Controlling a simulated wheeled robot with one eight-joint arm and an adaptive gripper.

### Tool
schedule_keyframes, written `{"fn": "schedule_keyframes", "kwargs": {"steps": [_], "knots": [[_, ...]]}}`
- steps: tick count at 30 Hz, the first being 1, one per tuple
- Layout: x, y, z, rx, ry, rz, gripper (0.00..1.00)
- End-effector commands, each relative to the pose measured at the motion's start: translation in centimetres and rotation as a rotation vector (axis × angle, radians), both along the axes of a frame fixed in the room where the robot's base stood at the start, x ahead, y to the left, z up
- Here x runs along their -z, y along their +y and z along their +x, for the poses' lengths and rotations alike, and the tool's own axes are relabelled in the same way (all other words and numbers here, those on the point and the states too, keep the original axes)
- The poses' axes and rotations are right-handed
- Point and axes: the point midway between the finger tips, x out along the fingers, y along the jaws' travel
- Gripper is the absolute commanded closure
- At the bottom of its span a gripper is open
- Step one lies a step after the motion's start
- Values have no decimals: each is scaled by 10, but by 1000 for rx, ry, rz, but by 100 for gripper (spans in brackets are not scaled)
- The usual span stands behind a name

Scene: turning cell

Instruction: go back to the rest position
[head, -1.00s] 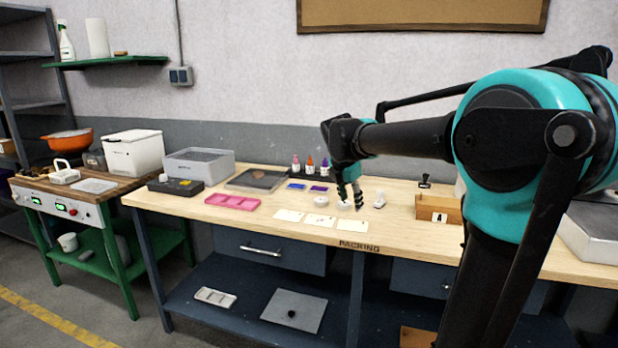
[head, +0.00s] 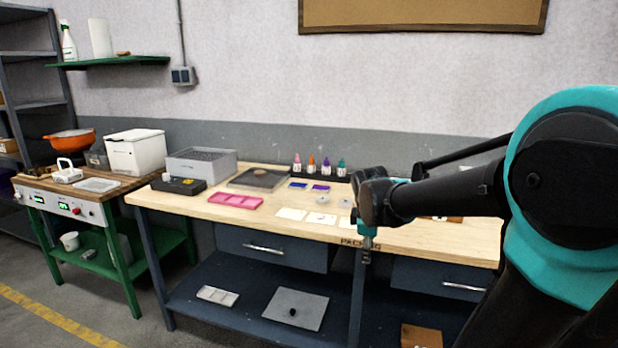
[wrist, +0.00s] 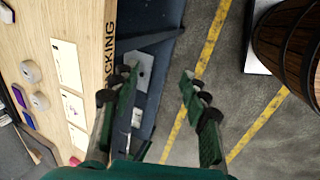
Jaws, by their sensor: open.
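My gripper (head: 367,250) hangs in front of the packing bench's (head: 230,212) front edge, pointing down, in the head view. In the wrist view my gripper (wrist: 160,75) has its two fingers well apart with nothing between them. The bench top lies to the left of the fingers there, with the word PACKING along its edge. Past the fingertips are the lower shelf and the floor with yellow lines.
White cards (head: 291,213), a pink tray (head: 235,201), small bottles (head: 311,162) and grey rolls (wrist: 31,71) are on the bench. A wooden barrel (wrist: 290,45) stands on the right in the wrist view. Open floor lies between.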

Motion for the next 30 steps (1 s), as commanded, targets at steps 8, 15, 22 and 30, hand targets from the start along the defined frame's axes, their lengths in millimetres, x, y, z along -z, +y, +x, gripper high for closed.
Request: {"fn": "schedule_keyframes", "kwargs": {"steps": [8, 15, 22, 30], "knots": [[82, -20, -96, 672, -67, 321, 55], [125, -22, -152, 1068, -88, 507, 55], [129, -23, -157, 1103, -89, 523, 55], [129, -23, -157, 1103, -89, 523, 55]]}}
